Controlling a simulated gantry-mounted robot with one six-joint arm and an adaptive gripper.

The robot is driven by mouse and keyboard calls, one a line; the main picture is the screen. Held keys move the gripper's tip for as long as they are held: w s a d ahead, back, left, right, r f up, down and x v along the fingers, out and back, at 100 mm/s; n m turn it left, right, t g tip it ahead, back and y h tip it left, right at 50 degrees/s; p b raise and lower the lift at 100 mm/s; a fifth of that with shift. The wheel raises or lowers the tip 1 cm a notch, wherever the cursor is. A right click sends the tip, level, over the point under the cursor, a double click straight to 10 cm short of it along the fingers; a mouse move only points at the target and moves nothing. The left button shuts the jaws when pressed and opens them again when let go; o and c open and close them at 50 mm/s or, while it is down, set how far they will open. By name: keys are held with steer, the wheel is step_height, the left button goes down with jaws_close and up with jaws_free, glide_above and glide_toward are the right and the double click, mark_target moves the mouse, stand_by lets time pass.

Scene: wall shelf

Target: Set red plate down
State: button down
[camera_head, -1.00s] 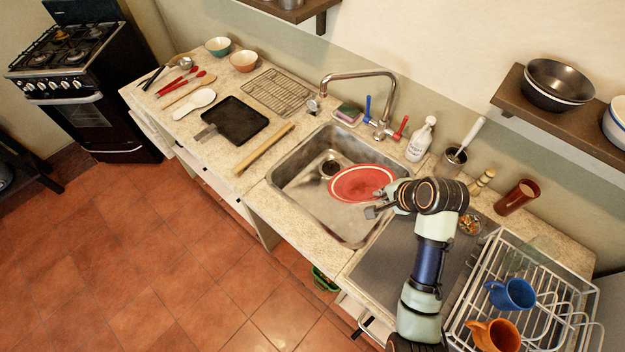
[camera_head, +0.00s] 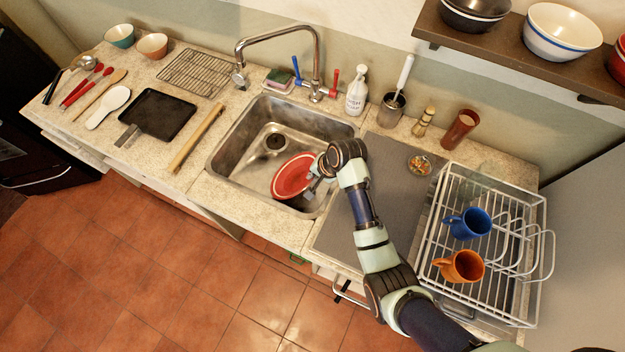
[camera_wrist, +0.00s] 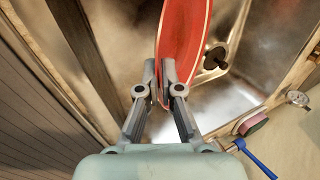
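The red plate (camera_head: 293,175) is tilted in the right part of the metal sink (camera_head: 237,163), in the head view. In the wrist view the plate (camera_wrist: 184,40) stands nearly edge-on, with its rim between my fingertips. My gripper (camera_head: 313,183) reaches into the sink from the right and is shut on the plate's right rim. The fingertips also show in the wrist view (camera_wrist: 165,88). I cannot tell whether the plate's lower edge touches the sink floor.
Right of the sink is a bare grey mat (camera_head: 378,190). A white dish rack (camera_head: 435,225) holds a blue mug (camera_head: 467,223) and an orange mug (camera_head: 460,267). The faucet (camera_head: 285,32) arches behind the sink. A wooden rolling pin (camera_head: 196,138) lies left of it.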

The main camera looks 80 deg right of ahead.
steer(key=shift+f+b, duration=0.6)
steer(key=shift+f, duration=2.2)
steer(key=shift+d+f, duration=0.1)
steer(key=shift+f, duration=0.05)
steer(key=c, duration=1.3)
jaws_free()
steer(key=p+v, duration=0.3)
steer(key=v, duration=0.9)
